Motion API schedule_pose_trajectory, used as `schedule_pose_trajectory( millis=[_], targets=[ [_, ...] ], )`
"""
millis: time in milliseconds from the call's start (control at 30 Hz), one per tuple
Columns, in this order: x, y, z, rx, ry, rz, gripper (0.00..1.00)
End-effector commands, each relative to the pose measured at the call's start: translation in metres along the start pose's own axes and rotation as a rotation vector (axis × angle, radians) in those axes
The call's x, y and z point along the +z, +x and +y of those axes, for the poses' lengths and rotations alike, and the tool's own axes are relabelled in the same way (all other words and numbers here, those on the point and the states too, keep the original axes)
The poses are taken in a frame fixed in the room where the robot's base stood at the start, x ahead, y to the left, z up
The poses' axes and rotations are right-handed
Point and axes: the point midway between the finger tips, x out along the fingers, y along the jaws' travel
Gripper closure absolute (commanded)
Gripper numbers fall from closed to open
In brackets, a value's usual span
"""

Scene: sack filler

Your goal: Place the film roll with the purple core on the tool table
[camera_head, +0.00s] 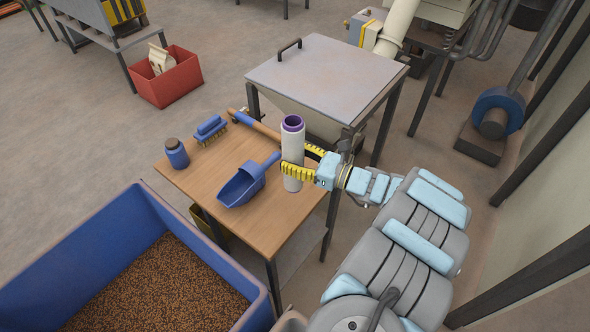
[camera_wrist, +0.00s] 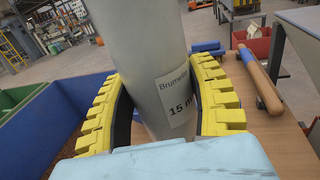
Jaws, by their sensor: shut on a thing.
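The film roll (camera_head: 293,155) is a whitish upright cylinder with a purple core showing at its top end. My gripper (camera_head: 294,172) is shut on it, with the yellow fingers around its lower half. In the wrist view the roll (camera_wrist: 152,60) stands between both yellow fingers, and a white label with printed text faces the camera. The tool table (camera_head: 215,165) has a wooden top, and the roll is over its right part. I cannot tell whether the roll's bottom end touches the table.
A blue bin of brown granules (camera_head: 258,308) stands in front. A metal hopper (camera_head: 325,75) stands behind; a red crate (camera_head: 172,82) is on the floor.

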Motion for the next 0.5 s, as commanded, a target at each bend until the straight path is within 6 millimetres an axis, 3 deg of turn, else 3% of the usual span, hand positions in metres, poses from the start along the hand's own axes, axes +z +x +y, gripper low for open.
schedule_pose_trajectory(
  millis=[500],
  targets=[
    [-0.034, 0.007, -0.022, 0.001, 0.0, 0.0, 0.83]
  ],
)
